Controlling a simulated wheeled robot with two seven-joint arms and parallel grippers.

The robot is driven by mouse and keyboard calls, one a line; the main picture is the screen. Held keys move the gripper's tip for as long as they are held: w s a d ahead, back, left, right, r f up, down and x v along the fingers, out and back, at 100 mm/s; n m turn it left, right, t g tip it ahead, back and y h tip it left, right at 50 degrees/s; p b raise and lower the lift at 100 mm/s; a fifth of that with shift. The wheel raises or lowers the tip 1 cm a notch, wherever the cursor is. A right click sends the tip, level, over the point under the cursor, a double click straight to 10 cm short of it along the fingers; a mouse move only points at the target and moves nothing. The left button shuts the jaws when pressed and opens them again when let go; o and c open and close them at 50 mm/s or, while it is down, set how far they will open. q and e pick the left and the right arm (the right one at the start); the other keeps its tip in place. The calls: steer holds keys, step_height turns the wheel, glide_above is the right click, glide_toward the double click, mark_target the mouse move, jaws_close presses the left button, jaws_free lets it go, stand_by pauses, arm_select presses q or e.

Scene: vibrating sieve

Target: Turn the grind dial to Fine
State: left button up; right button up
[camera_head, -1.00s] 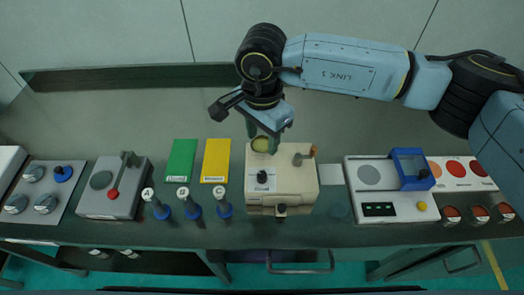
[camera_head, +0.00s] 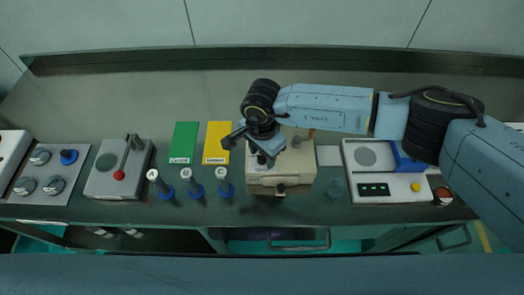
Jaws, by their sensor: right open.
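The beige grinder box (camera_head: 300,163) stands near the middle of the counter. In the earlier head view its small dark grind dial shows on the top at the left. Now my right gripper (camera_head: 265,155) is right above that spot, pointing down, and covers most of the dial and its markings. I cannot tell whether the fingers touch the dial or what setting it points to. The gripper is open and I see nothing held in it. My left gripper is not in view.
Left of the box are a green card (camera_head: 183,142), a yellow card (camera_head: 217,142) and several blue-based posts. A grey unit with a red knob (camera_head: 118,175) and a knob panel (camera_head: 45,180) stand further left. A white scale-like unit (camera_head: 385,190) is right, partly under my arm.

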steer(key=c, duration=1)
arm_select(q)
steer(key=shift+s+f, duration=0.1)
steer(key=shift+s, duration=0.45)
